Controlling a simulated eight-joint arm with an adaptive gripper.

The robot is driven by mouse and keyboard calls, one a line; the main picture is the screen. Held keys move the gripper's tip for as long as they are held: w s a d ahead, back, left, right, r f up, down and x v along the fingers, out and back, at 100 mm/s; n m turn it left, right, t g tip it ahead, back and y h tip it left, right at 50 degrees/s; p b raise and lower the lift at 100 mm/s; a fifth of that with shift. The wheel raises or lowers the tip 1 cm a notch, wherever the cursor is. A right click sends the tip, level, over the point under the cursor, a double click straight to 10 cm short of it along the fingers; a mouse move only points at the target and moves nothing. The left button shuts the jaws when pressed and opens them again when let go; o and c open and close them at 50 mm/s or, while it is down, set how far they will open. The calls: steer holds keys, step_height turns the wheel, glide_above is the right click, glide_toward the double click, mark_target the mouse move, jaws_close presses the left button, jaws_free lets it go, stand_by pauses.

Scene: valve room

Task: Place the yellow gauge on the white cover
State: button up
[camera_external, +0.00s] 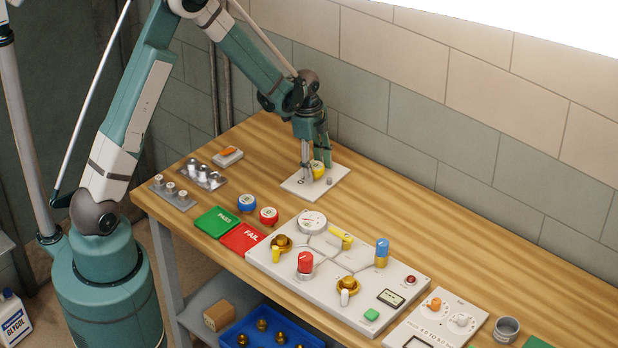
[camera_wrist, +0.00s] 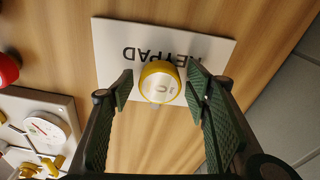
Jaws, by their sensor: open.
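The yellow gauge (camera_external: 319,169) is a small round piece with a yellow rim and a pale face. In the wrist view the gauge (camera_wrist: 160,82) lies over the white cover, which is a flat plate marked KEYPAD (camera_wrist: 112,38). The cover (camera_external: 298,186) lies flat on the bench near the wall and has a small grey knob at its edge. The gauge appears to rest on it, partly hidden by a finger in the external view. My gripper (camera_wrist: 158,84) is open, pointing down, with its green-padded fingers on either side of the gauge and narrow gaps visible.
Blue (camera_external: 247,203) and red (camera_external: 268,215) gauges stand left of a large control panel (camera_external: 386,272) with valves. Green PASS (camera_external: 217,221) and red FAIL (camera_external: 243,237) mats lie nearby. A small block with an orange switch (camera_external: 229,155) sits left of the cover. Bench right of the cover is clear.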

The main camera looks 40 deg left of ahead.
steer(key=shift+r, duration=0.15)
step_height(320, 180, up, 12)
steer(key=a, duration=0.1)
steer(key=shift+s+a, duration=0.15)
steer(key=shift+a, duration=0.05)
stand_by(0.4)
stand_by(0.6)
